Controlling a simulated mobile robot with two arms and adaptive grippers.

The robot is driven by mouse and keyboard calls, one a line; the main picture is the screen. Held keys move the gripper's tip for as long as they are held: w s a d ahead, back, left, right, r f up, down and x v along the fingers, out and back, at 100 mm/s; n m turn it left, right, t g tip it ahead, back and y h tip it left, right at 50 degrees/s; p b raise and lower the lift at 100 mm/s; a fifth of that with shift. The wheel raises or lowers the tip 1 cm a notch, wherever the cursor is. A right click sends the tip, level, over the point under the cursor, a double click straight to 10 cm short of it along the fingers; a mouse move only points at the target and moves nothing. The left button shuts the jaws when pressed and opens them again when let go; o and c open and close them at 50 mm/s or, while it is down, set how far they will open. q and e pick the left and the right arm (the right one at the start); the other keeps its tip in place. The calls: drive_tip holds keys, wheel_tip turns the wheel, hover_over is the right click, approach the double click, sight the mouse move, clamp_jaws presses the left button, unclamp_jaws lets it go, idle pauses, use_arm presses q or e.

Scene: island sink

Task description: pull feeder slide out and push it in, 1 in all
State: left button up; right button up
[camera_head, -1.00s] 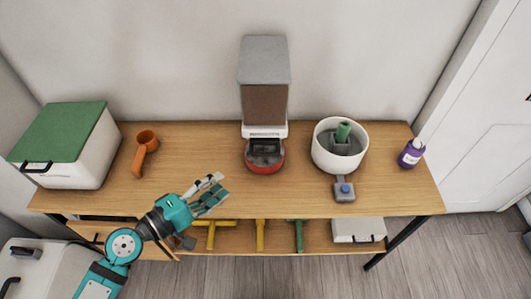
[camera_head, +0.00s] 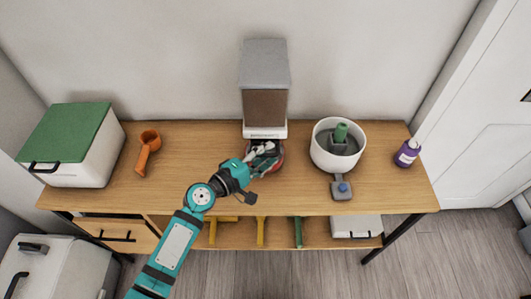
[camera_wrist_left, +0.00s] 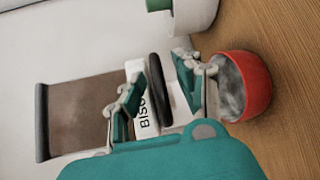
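The feeder (camera_head: 265,100) stands against the wall, with a grey lid, a brown body and a white lower part. Its white lettered front also shows in the left wrist view (camera_wrist_left: 140,95). A dark slide handle (camera_wrist_left: 158,88) sticks out at that front. My left gripper (camera_head: 262,152) is at the feeder's front, above the red bowl (camera_head: 278,168). In the left wrist view its fingers are apart, one on each side of the handle; I cannot see contact. The bowl (camera_wrist_left: 258,85), with grey inside, is beside one finger. My right gripper is not in view.
A white pot (camera_head: 325,157) with a green-handled item inside stands right of the feeder, a grey device (camera_head: 341,190) before it. A purple bottle (camera_head: 406,154), an orange scoop (camera_head: 147,150) and a green-lidded box (camera_head: 75,145) are on the table (camera_head: 190,150).

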use_arm(q)
clamp_jaws()
idle(0.4)
drive_tip(key=shift+s+r, duration=0.1)
drive_tip(key=shift+s, duration=1.6)
unclamp_jaws()
drive_tip(key=v, duration=1.2)
drive_tip(key=shift+c, duration=0.2)
